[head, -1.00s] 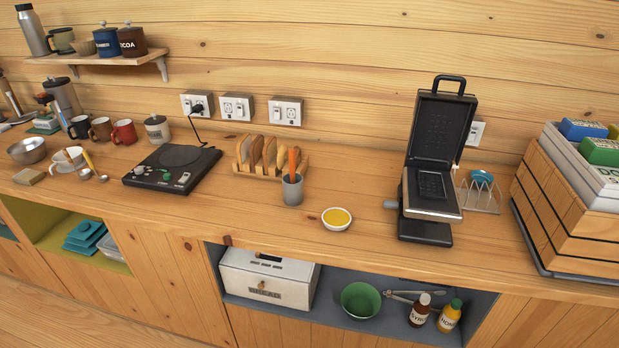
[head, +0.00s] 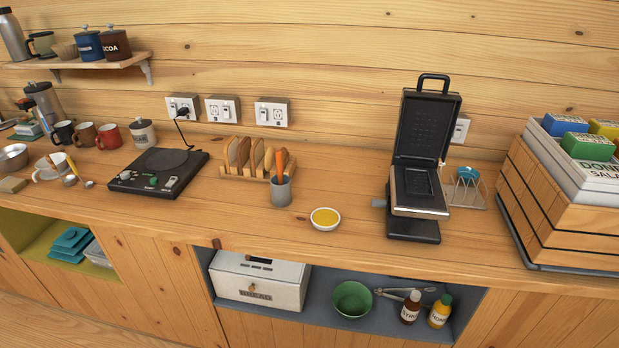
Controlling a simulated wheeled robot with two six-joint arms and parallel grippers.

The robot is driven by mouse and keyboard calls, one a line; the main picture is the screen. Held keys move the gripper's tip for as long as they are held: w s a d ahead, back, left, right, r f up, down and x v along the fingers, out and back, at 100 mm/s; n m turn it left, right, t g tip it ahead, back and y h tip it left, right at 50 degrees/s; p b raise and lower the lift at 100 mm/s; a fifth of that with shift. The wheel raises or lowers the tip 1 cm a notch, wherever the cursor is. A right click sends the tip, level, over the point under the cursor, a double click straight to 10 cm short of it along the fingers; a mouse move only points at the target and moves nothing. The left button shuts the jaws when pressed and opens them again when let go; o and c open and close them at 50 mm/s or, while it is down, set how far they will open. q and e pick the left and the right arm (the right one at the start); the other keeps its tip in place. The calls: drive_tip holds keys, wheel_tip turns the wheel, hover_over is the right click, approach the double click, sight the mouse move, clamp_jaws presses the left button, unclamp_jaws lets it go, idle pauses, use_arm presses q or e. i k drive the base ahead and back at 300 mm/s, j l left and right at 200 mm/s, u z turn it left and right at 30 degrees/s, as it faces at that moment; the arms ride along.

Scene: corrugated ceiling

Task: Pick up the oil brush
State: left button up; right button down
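An orange brush handle (head: 280,161) sticks up out of a grey cup (head: 281,191) on the wooden counter. The brush's lower end is hidden inside the cup. A small white bowl of yellow oil (head: 325,218) stands on the counter just right of the cup and nearer the front edge. Neither of my grippers shows in the head view.
A toast rack (head: 243,161) with bread stands close behind the cup. An open waffle iron (head: 419,190) is to the right, and a hot plate (head: 159,173) to the left. A wooden crate (head: 552,205) stands at the far right. Counter in front of the cup is clear.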

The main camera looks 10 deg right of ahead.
sight(280, 161)
drive_tip(key=i+j, duration=0.15)
drive_tip(key=j, duration=0.15)
drive_tip(key=i+j+z, duration=0.1)
drive_tip(key=j, duration=0.2)
drive_tip(key=i+j+z, duration=0.1)
drive_tip(key=j, duration=0.2)
drive_tip(key=i+j, duration=0.2)
drive_tip(key=j, duration=0.15)
